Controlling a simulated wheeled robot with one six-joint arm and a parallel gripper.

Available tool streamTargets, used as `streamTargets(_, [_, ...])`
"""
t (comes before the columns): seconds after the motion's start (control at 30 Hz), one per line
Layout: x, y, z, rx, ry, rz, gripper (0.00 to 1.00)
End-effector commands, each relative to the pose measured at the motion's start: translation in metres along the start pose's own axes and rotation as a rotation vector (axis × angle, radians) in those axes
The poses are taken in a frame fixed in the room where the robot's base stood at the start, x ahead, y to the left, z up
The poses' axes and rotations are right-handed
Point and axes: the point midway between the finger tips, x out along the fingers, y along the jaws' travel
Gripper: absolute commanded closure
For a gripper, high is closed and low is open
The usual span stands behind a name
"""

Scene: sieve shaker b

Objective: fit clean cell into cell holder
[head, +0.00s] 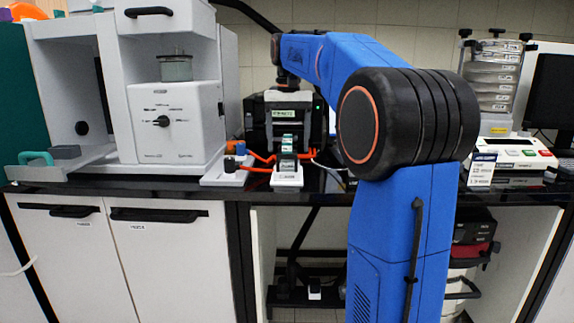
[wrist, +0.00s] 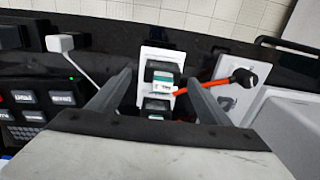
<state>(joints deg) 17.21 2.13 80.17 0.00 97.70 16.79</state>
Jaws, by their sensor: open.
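A small white stand (head: 287,178), which looks like the cell holder, is on the black bench near its front edge. It also shows in the wrist view (wrist: 149,52). A dark block with a white and teal label (wrist: 163,82) is at the stand, and a second dark labelled piece (wrist: 155,106) shows nearer my gripper. I cannot tell which is the clean cell, or whether either is seated. My gripper (wrist: 158,78) is open, its fingers to either side of these pieces in the picture. Contact cannot be told. In the head view I cannot make out the gripper clearly.
An orange tube with a black knob (wrist: 243,77) lies close right of the stand in the wrist view. A black instrument (head: 262,118) stands behind, a large white instrument (head: 165,120) to the left. A white device (head: 520,160) and sieve stack (head: 494,75) are at right.

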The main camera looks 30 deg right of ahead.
Motion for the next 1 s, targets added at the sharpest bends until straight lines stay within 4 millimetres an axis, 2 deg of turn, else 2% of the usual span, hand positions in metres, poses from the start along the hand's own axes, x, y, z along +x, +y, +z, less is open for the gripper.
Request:
streamTargets(0.3, [0.040,-0.004,-0.001,0.001,-0.002,-0.001,0.28])
streamTargets(0.63, [0.046,-0.004,-0.001,0.001,-0.002,-0.002,0.28])
streamTargets(0.67, [0.046,-0.004,-0.001,0.001,-0.002,-0.002,0.33])
streamTargets(0.8, [0.046,-0.004,-0.001,0.001,-0.002,-0.002,0.66])
streamTargets(0.87, [0.046,-0.004,-0.001,0.001,-0.002,-0.002,0.79])
streamTargets(1.0, [0.046,-0.004,-0.001,0.001,-0.002,-0.002,0.79])
